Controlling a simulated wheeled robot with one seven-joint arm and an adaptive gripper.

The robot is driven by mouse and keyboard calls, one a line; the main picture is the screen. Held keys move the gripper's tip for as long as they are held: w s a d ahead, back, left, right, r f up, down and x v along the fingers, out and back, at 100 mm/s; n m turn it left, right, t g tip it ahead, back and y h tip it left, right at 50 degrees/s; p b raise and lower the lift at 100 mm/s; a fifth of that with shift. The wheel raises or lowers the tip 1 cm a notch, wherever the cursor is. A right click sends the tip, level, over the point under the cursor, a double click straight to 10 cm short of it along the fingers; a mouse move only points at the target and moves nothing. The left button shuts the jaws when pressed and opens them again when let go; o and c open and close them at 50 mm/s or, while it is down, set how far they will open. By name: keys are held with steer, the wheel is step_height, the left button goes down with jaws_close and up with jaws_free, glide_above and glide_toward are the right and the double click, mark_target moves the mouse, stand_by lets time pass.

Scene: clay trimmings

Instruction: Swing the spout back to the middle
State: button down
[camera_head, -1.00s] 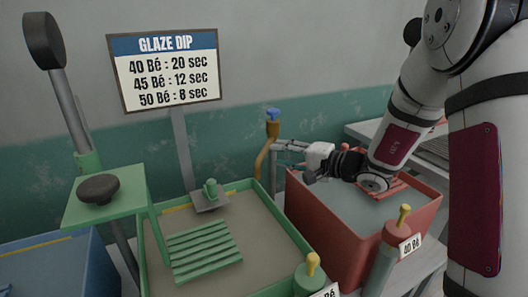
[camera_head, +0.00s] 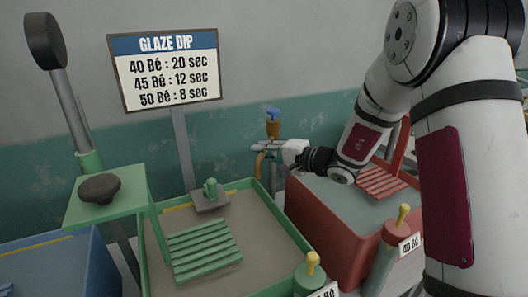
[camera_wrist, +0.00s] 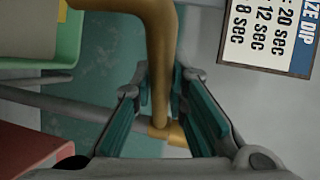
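The brass spout (camera_head: 260,168) hangs from a tap with a blue handle (camera_head: 273,113) behind the tubs, between the green tub (camera_head: 283,228) and the red tub (camera_head: 318,218). In the head view its lower end is near the green tub's back right corner. My gripper (camera_head: 257,147) is level with the upper part of the spout. In the wrist view the spout (camera_wrist: 155,45) runs between the two teal-padded fingers of my gripper (camera_wrist: 163,80). The fingers are apart, with gaps beside the pipe. Contact cannot be made out. My fingers partly hide the spout in the head view.
A GLAZE DIP sign (camera_head: 166,70) stands on a post behind the green tub. A lever with a dark paddle (camera_head: 44,41) rises at left, above the blue tub (camera_head: 98,262). Yellow-topped bottles (camera_head: 396,232) stand in front. A red slatted rack (camera_head: 381,184) lies over the red tub.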

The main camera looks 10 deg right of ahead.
steer(key=shift+d, duration=0.15)
steer(key=d+n+g+y+b, duration=0.5)
steer(key=d+n+g+b, duration=0.2)
steer(key=g, duration=0.3)
steer(key=shift+s+n+b, duration=0.25)
steer(key=shift+n+b, duration=0.35)
steer(key=shift+b, duration=0.1)
steer(key=shift+f, duration=0.1)
steer(key=c, duration=1.6)
jaws_free()
steer(key=shift+o, duration=0.2)
steer(key=d+r, duration=0.2)
steer(key=d, duration=0.9)
steer(key=shift+s+d, duration=0.4)
steer(key=shift+s, duration=0.05)
